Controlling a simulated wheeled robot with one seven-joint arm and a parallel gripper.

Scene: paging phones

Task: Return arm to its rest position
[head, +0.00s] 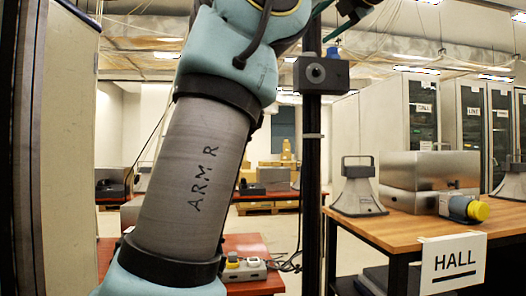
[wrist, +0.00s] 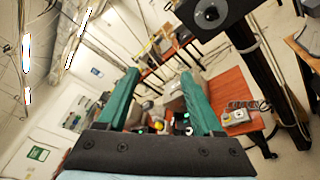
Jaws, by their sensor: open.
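My gripper (wrist: 160,74) shows in the wrist view as two green fingers spread wide apart on a dark mount. Nothing is held between them; beyond the gap lie distant floor and small objects, including a yellow one. In the head view my grey and pale-blue arm, marked "ARM R" (head: 195,180), rises from the lower left and leaves the frame at the top. My fingertips are not clearly visible there.
A dark post (head: 311,190) carrying a black box (head: 320,74) stands right of my arm. Wooden table (head: 408,232) holds a horn speaker (head: 358,187), metal boxes (head: 440,170) and a blue-yellow cylinder (head: 463,208). A light panel (head: 65,110) stands close at left. Red table (wrist: 235,88) holds a device (wrist: 238,115).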

